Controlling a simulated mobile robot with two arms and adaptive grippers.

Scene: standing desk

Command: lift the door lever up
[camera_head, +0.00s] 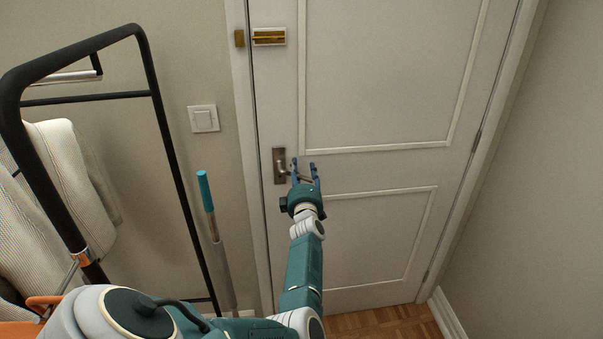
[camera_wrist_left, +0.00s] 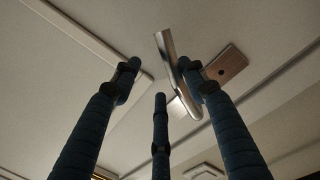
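The door lever (camera_head: 284,170) is a metal handle on a dark backplate (camera_head: 279,154) at the left side of the white door (camera_head: 370,90). It sticks out to the right, roughly level, toward my left gripper (camera_head: 305,166). The gripper's blue fingers are spread apart around the lever's free end. In the left wrist view the lever (camera_wrist_left: 176,72) passes between the spread fingers of the gripper (camera_wrist_left: 168,75), close to the right finger, which partly hides it. Whether any finger touches it I cannot tell. My right gripper is not in view.
A black clothes rack (camera_head: 165,130) with a pale cloth (camera_head: 65,185) stands at left. A stick with a teal handle (camera_head: 205,190) leans by the wall near a light switch (camera_head: 203,118). A brass latch (camera_head: 269,36) is higher on the door. The door looks closed.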

